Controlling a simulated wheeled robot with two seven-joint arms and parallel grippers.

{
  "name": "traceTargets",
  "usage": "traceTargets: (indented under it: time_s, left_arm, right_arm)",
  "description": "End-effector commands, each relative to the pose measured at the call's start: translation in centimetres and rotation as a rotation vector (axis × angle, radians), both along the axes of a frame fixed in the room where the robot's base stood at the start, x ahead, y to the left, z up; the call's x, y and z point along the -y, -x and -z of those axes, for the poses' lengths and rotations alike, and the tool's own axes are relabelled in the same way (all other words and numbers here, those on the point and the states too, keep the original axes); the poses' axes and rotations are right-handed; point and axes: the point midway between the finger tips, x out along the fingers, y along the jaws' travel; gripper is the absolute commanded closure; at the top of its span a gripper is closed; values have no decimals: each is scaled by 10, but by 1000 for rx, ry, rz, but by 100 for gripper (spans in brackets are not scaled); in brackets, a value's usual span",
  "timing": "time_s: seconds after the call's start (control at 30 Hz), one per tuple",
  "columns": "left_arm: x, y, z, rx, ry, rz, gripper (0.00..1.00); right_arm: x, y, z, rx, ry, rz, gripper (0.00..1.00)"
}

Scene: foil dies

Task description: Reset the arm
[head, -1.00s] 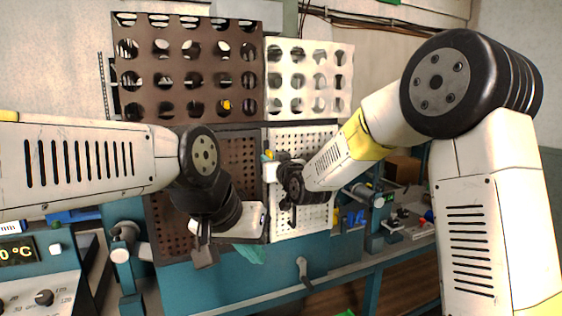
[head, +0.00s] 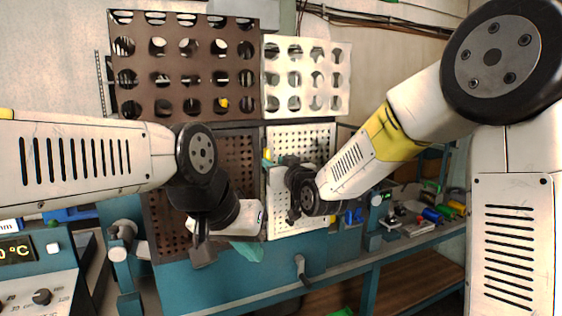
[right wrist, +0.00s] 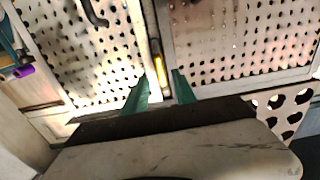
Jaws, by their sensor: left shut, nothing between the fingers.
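My left gripper (head: 247,252) shows green fingertips below its white body in the head view, low in front of the teal bench front. It is shut and empty. My right gripper (head: 267,163) is in front of the divider between the brown and white perforated panels, mostly hidden behind its dark wrist. In the right wrist view, the green fingers of my right gripper (right wrist: 160,91) stand apart. A slim yellow piece (right wrist: 157,66) shows between and beyond them along the panel divider; I see no finger pressing on it.
A brown panel (head: 130,75) and a white panel (head: 342,75) with large holes stand above the finer perforated ones. A controller with a display (head: 40,270) is at the lower left. A bench with small tools (head: 415,228) runs along the right.

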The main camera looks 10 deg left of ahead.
Motion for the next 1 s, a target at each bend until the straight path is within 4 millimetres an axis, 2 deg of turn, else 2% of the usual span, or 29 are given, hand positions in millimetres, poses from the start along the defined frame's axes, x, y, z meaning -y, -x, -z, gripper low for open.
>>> traceTargets:
  time_s: [0.2,0.47,0.57,0.67,0.77,0.87,0.97,1.0]
  left_arm:
    - [0,0,0,0,0,0,100]
    - [0,0,0,0,0,0,100]
    - [0,0,0,0,0,0,100]
    - [0,0,0,0,0,0,100]
    - [0,0,0,0,0,0,100]
    - [0,0,0,0,0,0,100]
    - [0,0,0,0,0,0,100]
    - [0,0,0,0,0,0,100]
  right_arm:
    - [8,13,0,-1,1,-1,67]
    - [9,13,0,-1,1,0,67]
    - [18,13,-1,-18,9,10,67]
    - [46,17,-3,-81,38,44,67]
    - [94,31,-1,-196,84,100,67]
    - [148,60,8,-343,127,165,67]
    - [198,101,21,-499,159,226,67]
    - [217,121,27,-561,168,250,67]
